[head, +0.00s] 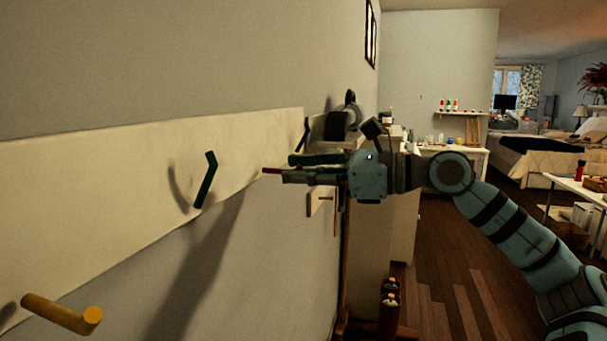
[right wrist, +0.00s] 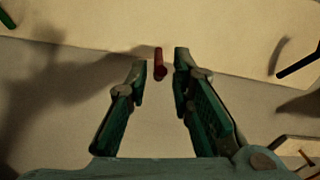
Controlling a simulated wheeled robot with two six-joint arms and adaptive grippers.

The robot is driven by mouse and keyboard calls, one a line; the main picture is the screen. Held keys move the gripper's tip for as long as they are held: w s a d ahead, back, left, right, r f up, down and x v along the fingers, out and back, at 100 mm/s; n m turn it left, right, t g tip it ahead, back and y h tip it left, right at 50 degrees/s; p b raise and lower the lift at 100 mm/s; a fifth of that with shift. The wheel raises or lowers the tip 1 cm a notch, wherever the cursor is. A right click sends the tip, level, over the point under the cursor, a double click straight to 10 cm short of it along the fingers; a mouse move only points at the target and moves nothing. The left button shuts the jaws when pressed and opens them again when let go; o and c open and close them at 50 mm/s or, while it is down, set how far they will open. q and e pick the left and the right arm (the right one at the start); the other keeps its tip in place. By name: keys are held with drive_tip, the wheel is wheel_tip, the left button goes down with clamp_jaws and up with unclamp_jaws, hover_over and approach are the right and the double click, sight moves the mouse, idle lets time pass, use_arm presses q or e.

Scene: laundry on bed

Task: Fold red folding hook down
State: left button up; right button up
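The red folding hook (head: 271,170) sits on the pale wall board (head: 95,172), mostly hidden by my right gripper in the head view. In the right wrist view the red hook (right wrist: 160,63) appears as a short red peg, seen nearly end-on. My right gripper (head: 287,169) points at the board from the right. In the right wrist view its two fingers (right wrist: 160,68) are apart, with the hook between their tips and a gap on each side. I see no contact. My left gripper is not in view.
A dark green hook (head: 206,181) and a yellow hook (head: 62,313) stick out of the board to the left. A dark hook (right wrist: 298,66) is on the right in the wrist view. A small plate with an orange hook is below right. Wooden floor (head: 455,290) is open at right.

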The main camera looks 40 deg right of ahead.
drive_tip(key=shift+f, duration=0.1)
wheel_tip(320, 180, up, 10)
drive_tip(key=shift+a+r, duration=0.1)
idle(0.6)
idle(0.4)
